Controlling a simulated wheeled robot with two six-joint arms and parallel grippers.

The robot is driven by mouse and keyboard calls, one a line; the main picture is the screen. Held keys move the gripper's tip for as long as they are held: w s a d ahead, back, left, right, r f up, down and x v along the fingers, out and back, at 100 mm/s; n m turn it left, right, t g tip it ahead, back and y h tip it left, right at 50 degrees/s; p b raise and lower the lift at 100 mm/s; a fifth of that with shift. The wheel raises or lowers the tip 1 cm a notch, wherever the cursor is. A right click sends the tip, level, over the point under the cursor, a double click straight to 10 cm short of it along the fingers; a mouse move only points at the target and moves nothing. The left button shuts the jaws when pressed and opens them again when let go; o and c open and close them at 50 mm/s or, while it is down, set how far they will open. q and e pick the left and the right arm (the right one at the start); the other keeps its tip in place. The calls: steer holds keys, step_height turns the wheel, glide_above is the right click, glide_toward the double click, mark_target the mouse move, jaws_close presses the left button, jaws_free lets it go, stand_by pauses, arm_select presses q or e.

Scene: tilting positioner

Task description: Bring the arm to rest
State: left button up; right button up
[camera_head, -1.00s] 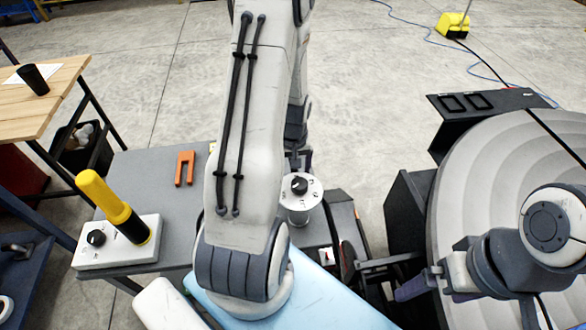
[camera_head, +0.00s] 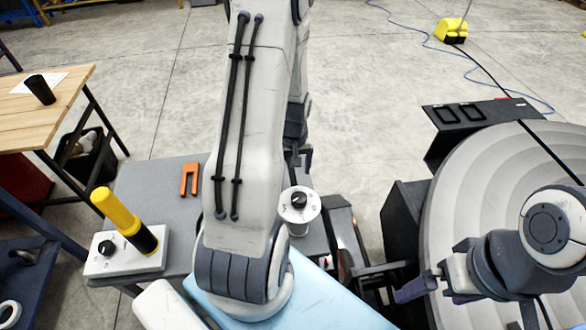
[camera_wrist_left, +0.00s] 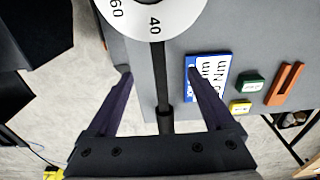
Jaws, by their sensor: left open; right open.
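My left arm (camera_head: 240,150) reaches forward through the middle of the head view. Its gripper (camera_head: 301,158) is mostly hidden behind the arm there. In the left wrist view the left gripper (camera_wrist_left: 158,75) is open, its two dark fingers wide apart. A dark rod runs between the fingers in that picture, below a white numbered dial (camera_wrist_left: 160,18); I cannot tell how near it is. In the head view the dial (camera_head: 298,203) has a black knob and stands beside my left arm. My right gripper (camera_head: 425,285) is open and empty at the lower right, in front of the round positioner plate (camera_head: 455,180).
A grey table (camera_head: 150,185) holds an orange fork-shaped piece (camera_head: 189,179) and a white box (camera_head: 100,262) with a yellow-and-black handle (camera_head: 118,214). A wooden table (camera_head: 50,108) with a black cup (camera_head: 40,90) stands left.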

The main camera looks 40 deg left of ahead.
mark_target(293, 177)
arm_select(q)
steer(key=shift+r, duration=0.35)
steer(key=shift+f, duration=0.15)
step_height(293, 177, down, 7)
steer(key=b, duration=0.6)
steer(key=shift+r, duration=0.2)
steer(key=shift+r+p, duration=3.15)
steer(key=shift+r, duration=0.55)
steer(key=shift+w, duration=0.1)
